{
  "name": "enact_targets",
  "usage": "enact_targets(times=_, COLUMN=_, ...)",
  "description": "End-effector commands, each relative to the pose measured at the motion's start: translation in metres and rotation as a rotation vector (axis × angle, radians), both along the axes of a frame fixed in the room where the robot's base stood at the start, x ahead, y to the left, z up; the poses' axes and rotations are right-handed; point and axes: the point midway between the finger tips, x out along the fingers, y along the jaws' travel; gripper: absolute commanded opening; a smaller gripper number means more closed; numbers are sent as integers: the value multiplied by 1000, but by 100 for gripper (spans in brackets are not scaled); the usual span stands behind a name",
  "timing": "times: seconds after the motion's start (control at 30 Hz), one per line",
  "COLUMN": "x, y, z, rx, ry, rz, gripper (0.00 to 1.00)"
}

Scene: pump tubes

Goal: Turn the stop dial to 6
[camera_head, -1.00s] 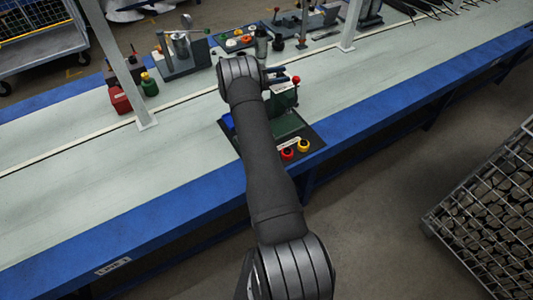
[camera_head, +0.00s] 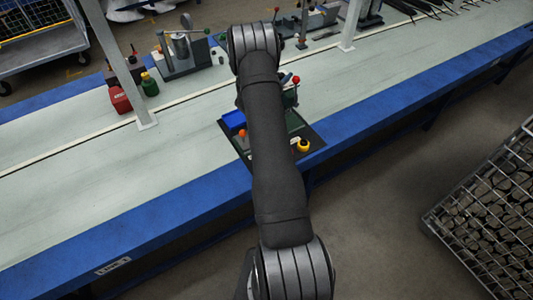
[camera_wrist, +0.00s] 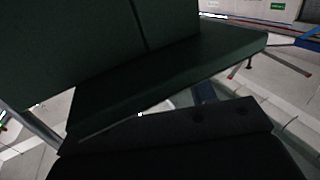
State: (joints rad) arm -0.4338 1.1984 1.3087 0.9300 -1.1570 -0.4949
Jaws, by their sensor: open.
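The dark station board (camera_head: 315,138) lies at the blue table edge in the head view, partly covered by my arm. A yellow round control (camera_head: 303,146) sits on its front right. An orange ball (camera_head: 242,133) shows left of my arm. I cannot make out the stop dial or its numbers in either view. In the head view my gripper is hidden behind my arm. In the wrist view a black part that looks like my gripper (camera_wrist: 190,125) fills the bottom, close to a large dark green block (camera_wrist: 170,75). Nothing is seen held; the fingertips are not clear.
A blue box (camera_head: 234,120) sits on the board's left, and a red-ball lever (camera_head: 296,80) stands at its back right. A grey post (camera_head: 125,75) rises to the left. A red container (camera_head: 120,99) stands beside it.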

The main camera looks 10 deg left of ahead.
Motion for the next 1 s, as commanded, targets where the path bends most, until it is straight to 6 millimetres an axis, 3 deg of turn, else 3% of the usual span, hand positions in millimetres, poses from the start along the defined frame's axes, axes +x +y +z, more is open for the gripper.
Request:
enact_targets(times=0.67, x=0, y=-1, z=0, rx=1, ry=5, rz=392, gripper=50)
enact_targets(times=1.0, x=-71, y=1, z=-1, rx=1, ry=5, rz=394, gripper=50)
